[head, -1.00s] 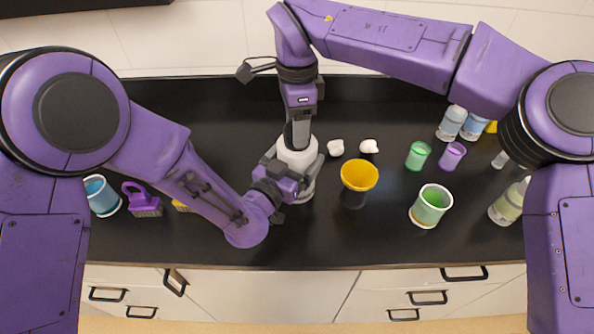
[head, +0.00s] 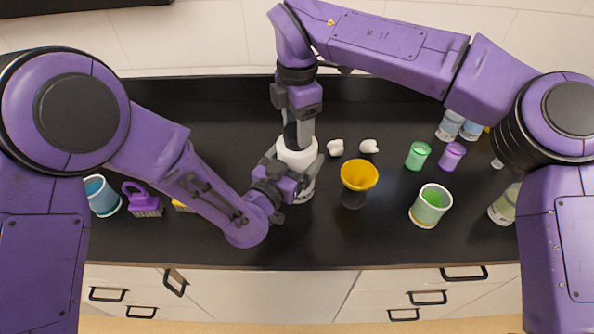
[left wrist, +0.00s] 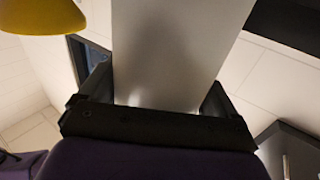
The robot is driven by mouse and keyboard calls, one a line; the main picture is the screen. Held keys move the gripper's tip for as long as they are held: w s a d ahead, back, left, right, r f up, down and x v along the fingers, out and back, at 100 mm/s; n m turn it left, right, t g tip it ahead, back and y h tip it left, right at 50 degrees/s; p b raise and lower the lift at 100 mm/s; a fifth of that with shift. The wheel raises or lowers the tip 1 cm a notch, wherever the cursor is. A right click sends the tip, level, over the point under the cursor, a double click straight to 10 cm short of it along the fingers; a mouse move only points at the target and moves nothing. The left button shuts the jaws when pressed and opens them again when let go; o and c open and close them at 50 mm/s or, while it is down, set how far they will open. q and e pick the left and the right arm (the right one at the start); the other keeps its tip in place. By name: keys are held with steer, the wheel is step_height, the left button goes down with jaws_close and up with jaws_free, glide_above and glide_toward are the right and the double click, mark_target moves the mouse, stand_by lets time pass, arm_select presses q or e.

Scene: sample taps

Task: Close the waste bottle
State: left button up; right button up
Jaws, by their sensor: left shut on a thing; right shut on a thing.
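The waste bottle (head: 297,154), with a white upper part, stands upright on the black counter in the middle of the head view. My left gripper (head: 292,168) is shut around its body from the front. In the left wrist view the pale bottle body (left wrist: 175,50) fills the space between the two dark fingers (left wrist: 155,95). My right gripper (head: 298,134) points down from above and is shut at the top of the bottle. It hides the cap, so I cannot tell how far the cap is seated.
A yellow funnel (head: 359,175) on a dark holder stands close right of the bottle. Two small white pieces (head: 336,148) lie behind it. Green and purple cups (head: 430,205) and several bottles (head: 452,125) stand right. A blue cup (head: 101,196) and purple brush (head: 143,199) stand left.

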arm_select(q)
steer(key=shift+f, duration=0.1)
arm_select(e)
steer(key=o, duration=1.2)
steer(key=shift+o, duration=0.2)
steer(key=shift+r, duration=0.1)
arm_select(q)
steer(key=o, duration=1.8)
steer(key=shift+c, duration=0.2)
steer(key=shift+s+a, duration=0.15)
steer(key=shift+s, duration=0.1)
steer(key=b+v, duration=0.1)
steer(key=v, duration=0.9)
steer(key=shift+b, duration=0.35)
arm_select(e)
step_height(320, 180, up, 10)
